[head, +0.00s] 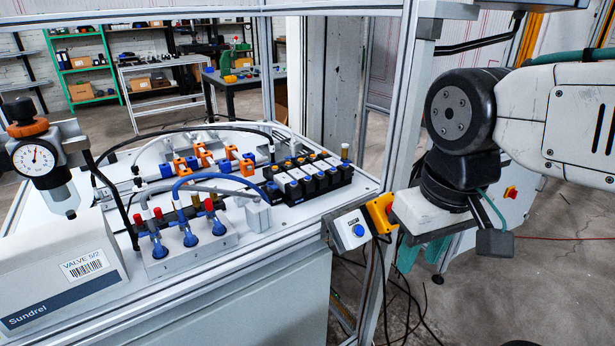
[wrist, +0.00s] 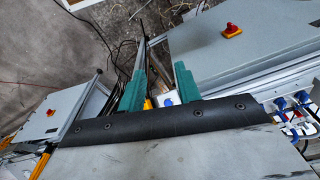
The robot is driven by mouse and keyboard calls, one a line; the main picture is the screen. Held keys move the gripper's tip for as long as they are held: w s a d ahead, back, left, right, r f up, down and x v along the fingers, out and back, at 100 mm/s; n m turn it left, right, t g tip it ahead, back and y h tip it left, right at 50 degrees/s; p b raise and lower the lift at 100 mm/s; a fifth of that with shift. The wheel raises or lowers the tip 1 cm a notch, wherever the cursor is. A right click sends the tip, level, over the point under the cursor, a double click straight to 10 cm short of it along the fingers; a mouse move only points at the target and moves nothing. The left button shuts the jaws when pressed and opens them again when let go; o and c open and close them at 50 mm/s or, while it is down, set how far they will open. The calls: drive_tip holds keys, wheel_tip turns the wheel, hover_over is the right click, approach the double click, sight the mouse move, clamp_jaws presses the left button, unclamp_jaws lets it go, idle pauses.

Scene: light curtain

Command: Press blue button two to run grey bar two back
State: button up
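A blue button (head: 359,230) sits on the sloped face of a small grey box (head: 347,238) at the bench's right front corner. In the wrist view the blue button (wrist: 168,102) shows low between my fingers, partly hidden by the gripper body. No number on it is readable. My gripper (wrist: 159,68) has two teal fingers standing apart with nothing between them. In the head view its fingers (head: 410,254) point down, right of the button box and apart from it. I cannot tell which of the grey frame parts is grey bar two.
A yellow box (head: 383,213) is fixed right beside the button box, close to my gripper. A grey upright post (head: 398,110) stands behind them. Loose black cables (head: 408,300) hang below. The bench holds a valve row (head: 307,178) and hoses. Open floor lies right.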

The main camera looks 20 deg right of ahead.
drive_tip(key=shift+c, duration=0.3)
clamp_jaws()
idle(1.4)
